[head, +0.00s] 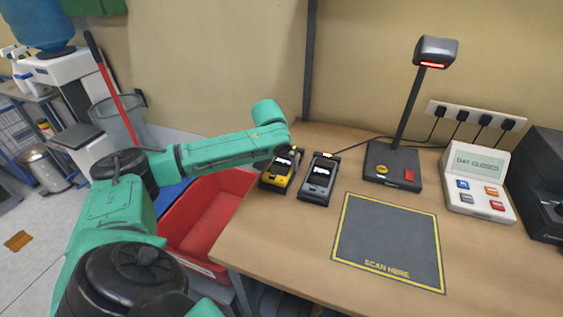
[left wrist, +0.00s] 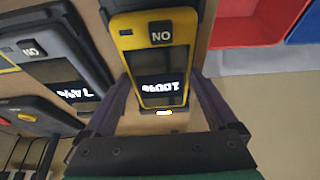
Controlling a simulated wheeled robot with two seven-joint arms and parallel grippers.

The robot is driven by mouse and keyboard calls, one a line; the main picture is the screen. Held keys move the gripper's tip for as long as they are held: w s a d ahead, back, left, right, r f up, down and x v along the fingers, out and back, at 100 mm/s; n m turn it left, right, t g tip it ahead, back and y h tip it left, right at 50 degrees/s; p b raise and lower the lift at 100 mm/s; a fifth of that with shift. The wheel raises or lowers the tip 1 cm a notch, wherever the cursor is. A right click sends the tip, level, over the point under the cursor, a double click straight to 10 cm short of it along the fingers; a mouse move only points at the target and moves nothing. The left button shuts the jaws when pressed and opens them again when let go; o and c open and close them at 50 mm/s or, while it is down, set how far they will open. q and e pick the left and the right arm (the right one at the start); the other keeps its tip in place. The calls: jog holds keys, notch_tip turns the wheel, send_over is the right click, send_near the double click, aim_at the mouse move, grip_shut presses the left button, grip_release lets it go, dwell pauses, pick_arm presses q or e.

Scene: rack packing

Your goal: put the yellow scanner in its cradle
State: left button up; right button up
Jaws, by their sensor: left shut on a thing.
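The yellow scanner (head: 282,172) is at the table's left edge, screen up, beside a grey scanner (head: 319,175). It also shows in the left wrist view (left wrist: 183,30), where its screen reads 100%. Its dark cradle (head: 267,185) shows around its lower edge. The scanner lies in or right over this cradle; I cannot tell if it is fully seated. A small light glows at its far end. My left gripper (head: 285,152) is shut on the yellow scanner, its fingers on either side of it (left wrist: 163,105). My right gripper is not in view.
A dark "SCAN HERE" mat (head: 390,235) lies right of the scanners. A lamp-like stand scanner (head: 393,165) and a button terminal (head: 478,190) stand behind it. A red bin (head: 205,215) is below the table's left edge.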

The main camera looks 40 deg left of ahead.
pick_arm(q)
jog(key=shift+f, duration=0.1)
jog(key=o, duration=1.3)
jog(key=shift+r, duration=0.25)
jog(key=v, duration=1.1)
jog(key=shift+s+d+r, duration=0.1)
jog(key=shift+s+r, duration=0.1)
jog(key=shift+r, duration=0.15)
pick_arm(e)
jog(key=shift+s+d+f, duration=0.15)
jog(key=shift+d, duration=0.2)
